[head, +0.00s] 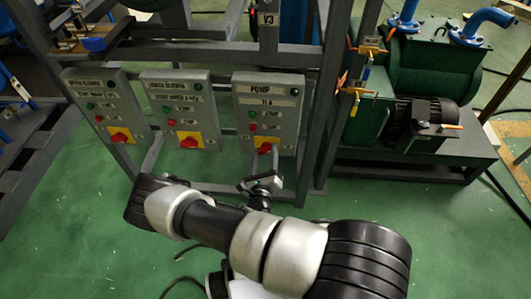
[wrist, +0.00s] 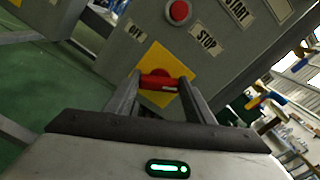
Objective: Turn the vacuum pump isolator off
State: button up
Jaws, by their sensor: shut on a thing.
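The right-hand control box (head: 269,108), with a label reading PUMP, carries a red isolator knob (head: 266,145) on a yellow plate low on its front. The knob (wrist: 158,83) also shows in the wrist view, with its bar lying about level in the picture. An OFF label (wrist: 137,31) is above left of the yellow plate (wrist: 165,58). My gripper (head: 265,160) reaches up to this knob from below. In the wrist view its two fingers (wrist: 159,88) are shut on the knob, one at each end of the bar.
Two similar boxes, a middle one (head: 176,111) and a left one (head: 107,105), hang on the same grey frame, each with a red knob. A green pump unit (head: 425,75) stands at right. The green floor in front is mostly clear.

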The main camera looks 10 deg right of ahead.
jog(key=n, duration=0.5)
jog(key=shift+a+f+n, duration=0.1)
jog(key=shift+f+n, duration=0.05)
jog(key=shift+n, duration=0.15)
jog(key=n, duration=0.5)
jog(key=shift+f+n, duration=0.15)
jog(key=shift+n, duration=0.25)
jog(key=shift+s, duration=0.1)
jog(key=o, duration=1.1)
jog(key=shift+c, duration=0.2)
jog(key=p+v, duration=0.1)
jog(key=v, duration=1.6)
jog(key=shift+s, duration=0.15)
